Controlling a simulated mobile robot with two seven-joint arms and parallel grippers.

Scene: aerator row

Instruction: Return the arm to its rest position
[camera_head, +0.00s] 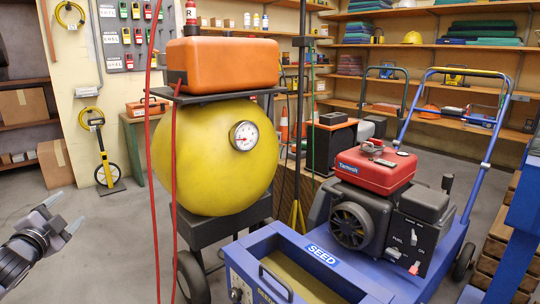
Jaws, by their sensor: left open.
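My left gripper (67,211) is at the lower left edge of the head view. Its two fingers are spread apart, with nothing between them, over the grey floor. It is clear of the yellow tank (215,155) to its right. My right gripper does not show. A blue aerator (415,262) with a black and red engine (375,170) stands at the right.
A blue seed box (322,257) stands at the front middle. Red hoses (173,190) hang before the tank, which sits under an orange case (222,62). A yellow measuring wheel (103,160) stands behind my gripper. Open floor (110,235) lies between gripper and tank.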

